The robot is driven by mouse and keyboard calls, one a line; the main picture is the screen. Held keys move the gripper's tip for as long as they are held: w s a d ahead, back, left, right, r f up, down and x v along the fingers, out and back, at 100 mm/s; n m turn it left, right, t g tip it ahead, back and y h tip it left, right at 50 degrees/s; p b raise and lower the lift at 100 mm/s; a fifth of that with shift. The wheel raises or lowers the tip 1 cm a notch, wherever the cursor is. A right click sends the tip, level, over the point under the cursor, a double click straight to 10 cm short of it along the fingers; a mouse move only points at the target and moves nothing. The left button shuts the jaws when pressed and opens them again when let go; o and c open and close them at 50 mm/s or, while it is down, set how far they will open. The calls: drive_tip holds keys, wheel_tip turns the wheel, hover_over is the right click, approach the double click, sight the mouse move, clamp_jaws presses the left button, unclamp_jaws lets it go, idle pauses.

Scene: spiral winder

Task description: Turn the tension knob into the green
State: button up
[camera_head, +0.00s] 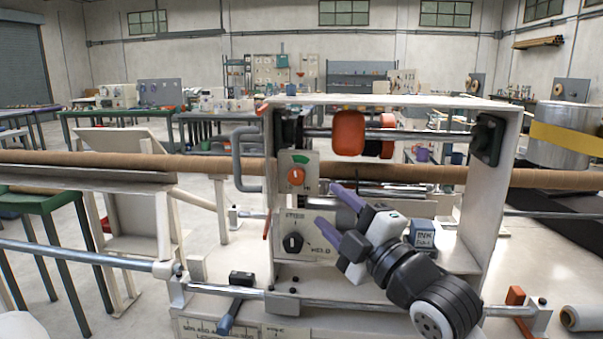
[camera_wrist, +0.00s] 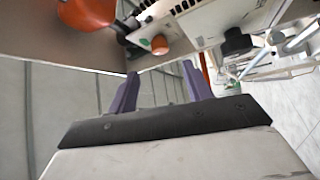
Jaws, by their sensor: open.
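The tension knob (camera_head: 296,176) is a small orange dial on a pale plate on the winder's left upright.
A black knob (camera_head: 292,243) sits on a lettered panel below the dial. A brown tube (camera_head: 190,164) crosses the machine. A grey bent handle (camera_head: 243,158) stands left of the dial. An orange part (camera_head: 348,132) hangs on the upper shaft. A blue box (camera_head: 423,237) is at right.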

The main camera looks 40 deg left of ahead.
sight(300, 180)
drive_tip(key=p+x, duration=0.2)
drive_tip(key=x, duration=0.8)
drive_tip(key=shift+p, duration=0.3)
